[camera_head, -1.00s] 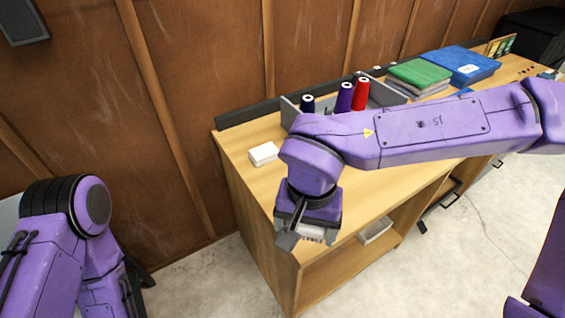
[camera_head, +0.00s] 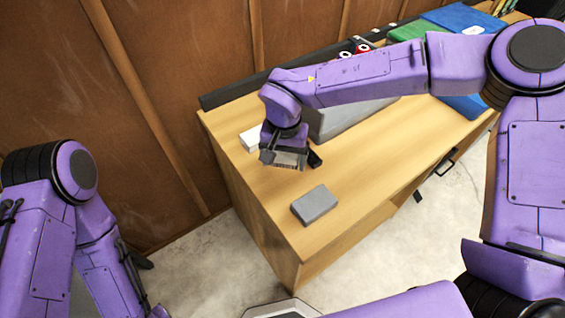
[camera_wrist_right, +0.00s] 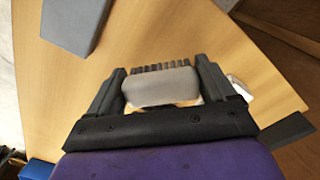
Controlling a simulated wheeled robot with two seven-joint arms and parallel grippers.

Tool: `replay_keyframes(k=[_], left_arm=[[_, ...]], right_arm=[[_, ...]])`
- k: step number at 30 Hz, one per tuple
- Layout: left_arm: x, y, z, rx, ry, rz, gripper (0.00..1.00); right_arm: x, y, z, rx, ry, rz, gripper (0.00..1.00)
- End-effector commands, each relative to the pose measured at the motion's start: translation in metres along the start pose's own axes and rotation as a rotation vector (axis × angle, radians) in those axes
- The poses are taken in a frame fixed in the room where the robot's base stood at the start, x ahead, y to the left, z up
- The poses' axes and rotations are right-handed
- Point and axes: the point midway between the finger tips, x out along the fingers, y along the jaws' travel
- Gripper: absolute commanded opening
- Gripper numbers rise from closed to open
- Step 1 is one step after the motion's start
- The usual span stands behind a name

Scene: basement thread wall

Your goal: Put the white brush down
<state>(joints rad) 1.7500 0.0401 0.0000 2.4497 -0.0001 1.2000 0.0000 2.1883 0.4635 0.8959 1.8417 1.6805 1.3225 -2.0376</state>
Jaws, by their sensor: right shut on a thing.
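The white brush (camera_wrist_right: 160,86) is between the two fingers of my right gripper (camera_wrist_right: 160,90) in the right wrist view. Its pale back and a row of dark bristles show. In the head view the right gripper (camera_head: 287,162) is over the left part of the wooden bench (camera_head: 365,160), beside a white block (camera_head: 249,138). It is shut on the brush, whose small pale part (camera_head: 290,157) shows there. I cannot tell whether the brush touches the bench top. My left arm shows at the left, but its gripper does not.
A grey block (camera_head: 315,205) lies near the bench's front left corner. A grey tray (camera_head: 350,118) with spools stands behind my right arm. Green (camera_head: 415,31) and blue (camera_head: 465,17) items lie farther back. The bench top right of the grey block is clear.

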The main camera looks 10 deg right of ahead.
Motion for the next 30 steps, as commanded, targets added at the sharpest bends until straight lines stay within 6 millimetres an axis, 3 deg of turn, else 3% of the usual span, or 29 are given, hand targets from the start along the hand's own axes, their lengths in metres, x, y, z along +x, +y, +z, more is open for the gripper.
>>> replay_keyframes(k=[7,12,22,23,24,30], left_arm=[[-0.002,0.0,-0.001,0.0,0.0,0.0,0.34],[-0.001,0.0,0.0,0.0,0.0,0.0,0.34],[-0.002,0.0,-0.001,0.0,0.0,0.0,0.34],[-0.002,0.0,-0.001,0.0,0.0,0.0,0.34],[-0.002,0.0,-0.001,0.0,0.0,0.0,0.34],[-0.002,0.0,-0.001,0.0,0.0,0.0,0.34]], right_arm=[[0.021,-0.007,-0.016,-0.003,0.0,0.001,0.51],[0.05,-0.007,-0.015,-0.004,-0.001,0.0,0.51],[0.052,-0.007,-0.015,-0.003,0.0,0.0,0.51],[0.053,-0.007,-0.015,-0.003,0.001,0.0,0.87],[0.053,-0.007,-0.015,-0.003,0.001,-0.001,1.0],[0.053,-0.007,-0.015,-0.003,0.001,0.0,1.0]])
